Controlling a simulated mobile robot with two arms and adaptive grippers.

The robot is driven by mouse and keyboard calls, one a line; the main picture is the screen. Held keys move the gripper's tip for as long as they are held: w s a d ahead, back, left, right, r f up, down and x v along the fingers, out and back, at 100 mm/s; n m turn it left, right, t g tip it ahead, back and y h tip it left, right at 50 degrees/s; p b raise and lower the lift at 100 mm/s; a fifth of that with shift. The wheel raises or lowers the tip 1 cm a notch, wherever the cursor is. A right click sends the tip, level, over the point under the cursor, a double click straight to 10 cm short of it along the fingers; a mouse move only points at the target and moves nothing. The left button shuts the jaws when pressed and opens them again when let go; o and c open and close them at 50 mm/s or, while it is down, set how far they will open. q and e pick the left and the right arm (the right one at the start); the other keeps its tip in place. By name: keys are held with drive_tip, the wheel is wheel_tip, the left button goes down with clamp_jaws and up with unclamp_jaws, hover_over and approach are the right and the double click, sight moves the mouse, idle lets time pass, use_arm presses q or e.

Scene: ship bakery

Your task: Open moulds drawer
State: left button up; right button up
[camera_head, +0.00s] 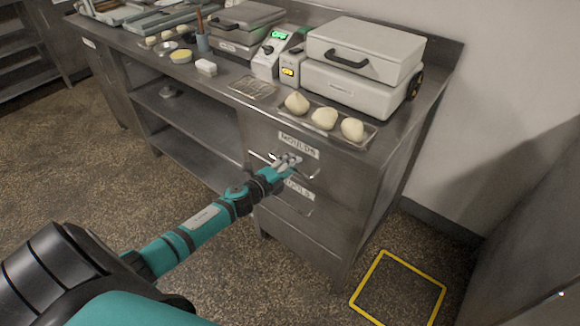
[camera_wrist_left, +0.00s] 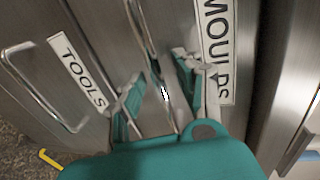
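The moulds drawer (camera_head: 262,132) is the upper drawer of the steel counter, with a "MOULDS" label (camera_head: 299,145); its front looks flush with the cabinet. The label also shows in the left wrist view (camera_wrist_left: 217,48). My left gripper (camera_head: 290,161) reaches the drawer's bar handle just below the label. In the left wrist view its fingers (camera_wrist_left: 163,92) are apart, one on each side of the metal handle (camera_wrist_left: 146,40). I cannot tell whether either finger touches the bar. My right gripper is not in view.
Below is the tools drawer, with its label (camera_wrist_left: 77,72) and handle (camera_wrist_left: 28,88). Dough balls (camera_head: 324,118) on a tray, a scale (camera_head: 278,52) and a grey case (camera_head: 365,50) stand on the counter. A yellow floor square (camera_head: 398,260) lies right of the cabinet. Floor in front is clear.

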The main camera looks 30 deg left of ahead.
use_arm(q)
clamp_jaws()
drive_tip(key=shift+f, duration=0.1)
idle(0.4)
